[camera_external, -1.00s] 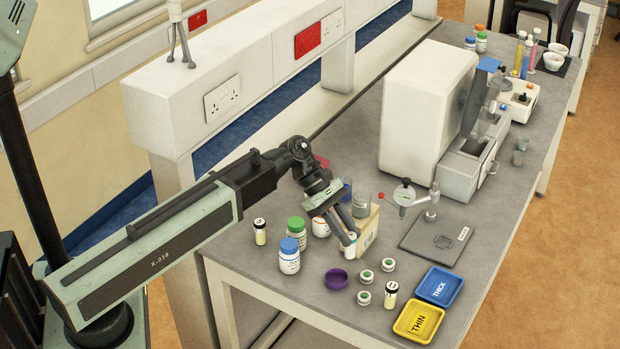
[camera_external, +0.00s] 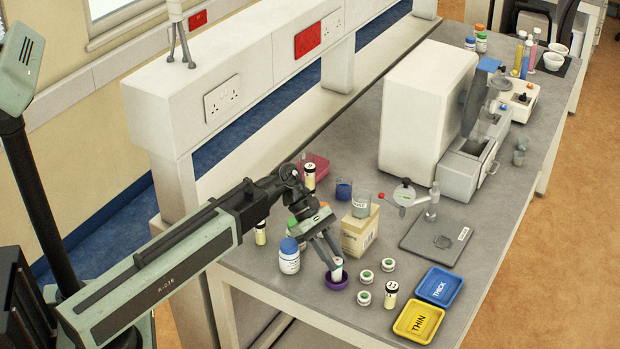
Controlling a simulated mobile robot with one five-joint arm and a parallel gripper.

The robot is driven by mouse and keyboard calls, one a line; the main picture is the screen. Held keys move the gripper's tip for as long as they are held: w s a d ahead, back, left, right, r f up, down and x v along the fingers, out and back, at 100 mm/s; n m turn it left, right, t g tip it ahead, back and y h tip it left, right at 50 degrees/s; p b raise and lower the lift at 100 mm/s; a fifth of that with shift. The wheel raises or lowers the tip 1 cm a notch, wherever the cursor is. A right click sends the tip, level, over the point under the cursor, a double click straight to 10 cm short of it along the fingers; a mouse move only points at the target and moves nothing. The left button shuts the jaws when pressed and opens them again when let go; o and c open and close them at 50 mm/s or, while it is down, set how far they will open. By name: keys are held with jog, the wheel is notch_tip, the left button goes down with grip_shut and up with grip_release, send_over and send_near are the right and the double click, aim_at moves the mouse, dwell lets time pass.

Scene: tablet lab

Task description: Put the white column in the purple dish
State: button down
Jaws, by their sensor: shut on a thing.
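A small white column (camera_external: 337,270) is between the fingers of my gripper (camera_external: 334,262), which is shut on it. The column is roughly upright, with its lower part inside or just above the rim of the purple dish (camera_external: 328,283). I cannot tell whether its bottom touches the dish floor. The purple dish sits near the front edge of the bench. My gripper points down at it from above left.
A white bottle with a blue cap (camera_external: 289,258) stands just left of the dish. Small green-marked pots (camera_external: 366,277) and a black-capped vial (camera_external: 391,289) stand to the right, beside the yellow tray (camera_external: 419,334) and blue tray (camera_external: 457,287).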

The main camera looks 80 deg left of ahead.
jog(key=shift+f, duration=0.45)
jog(key=c, duration=1.6)
grip_release()
jog(key=shift+f, duration=0.1)
jog(key=o, duration=0.4)
